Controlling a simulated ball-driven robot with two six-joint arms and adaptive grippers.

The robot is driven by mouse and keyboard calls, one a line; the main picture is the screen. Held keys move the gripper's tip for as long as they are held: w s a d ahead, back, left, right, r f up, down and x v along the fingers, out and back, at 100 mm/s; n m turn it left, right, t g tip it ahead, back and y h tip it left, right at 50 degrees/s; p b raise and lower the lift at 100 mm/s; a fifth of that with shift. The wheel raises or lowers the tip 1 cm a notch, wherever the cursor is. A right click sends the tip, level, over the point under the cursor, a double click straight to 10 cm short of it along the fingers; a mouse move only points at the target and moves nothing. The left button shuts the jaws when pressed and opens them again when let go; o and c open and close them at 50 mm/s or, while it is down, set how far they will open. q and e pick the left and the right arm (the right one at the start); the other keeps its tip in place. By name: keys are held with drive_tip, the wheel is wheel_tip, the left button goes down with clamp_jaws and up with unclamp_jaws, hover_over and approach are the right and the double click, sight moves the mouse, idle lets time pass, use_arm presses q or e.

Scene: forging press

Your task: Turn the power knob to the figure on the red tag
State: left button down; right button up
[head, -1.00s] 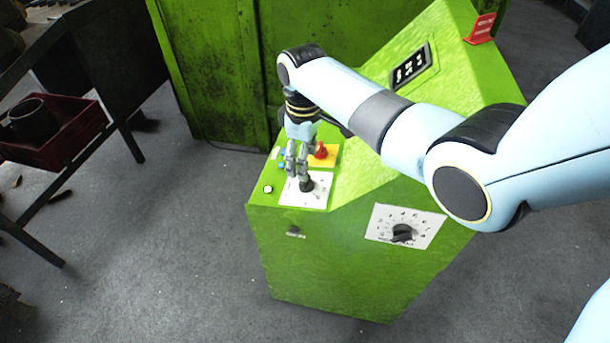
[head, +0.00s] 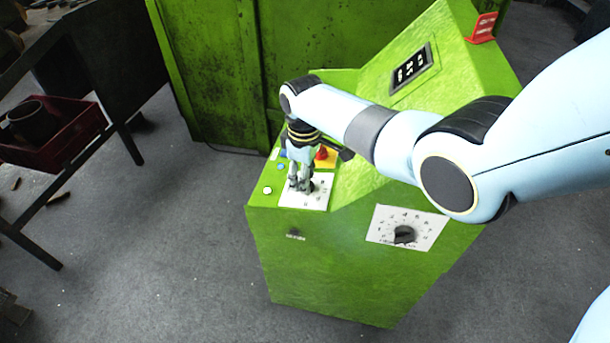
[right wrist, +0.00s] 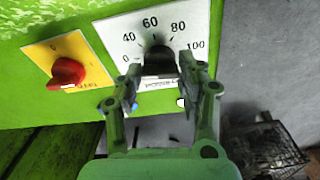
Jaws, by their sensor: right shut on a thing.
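A black knob (right wrist: 158,58) sits on a white dial plate (right wrist: 112,32) with figures from 0 to 100, in the right wrist view. This dial plate (head: 317,201) lies on the top ledge of the green console in the head view. My right gripper (head: 301,187) points down at it, its fingers on either side of the knob and shut on it. The fingers (right wrist: 158,70) hide parts of the knob, and I cannot read its pointer. The red tag (head: 483,27) stands on the console's upper right edge, its writing too small to read. My left gripper is not in view.
A red knob (right wrist: 67,72) on a yellow plate is beside the dial. A second black knob (head: 404,234) with its own dial is on the console's front face. Small buttons (head: 268,190) lie left of the gripper. A dark red crate (head: 62,150) stands at the left.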

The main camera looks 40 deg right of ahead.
drive_tip(key=c, duration=0.3)
drive_tip(key=m+p, duration=0.2)
drive_tip(key=m, duration=0.1)
drive_tip(key=shift+r+m, duration=0.1)
drive_tip(key=shift+m, duration=0.3)
drive_tip(key=m+h+p, duration=0.1)
drive_tip(key=m, duration=0.2)
drive_tip(key=shift+m, duration=0.3)
drive_tip(key=m, duration=0.3)
drive_tip(key=shift+a+m+h, duration=0.1)
drive_tip(key=shift+m+h, duration=0.2)
drive_tip(key=m, duration=0.4)
drive_tip(key=shift+m+h, duration=0.3)
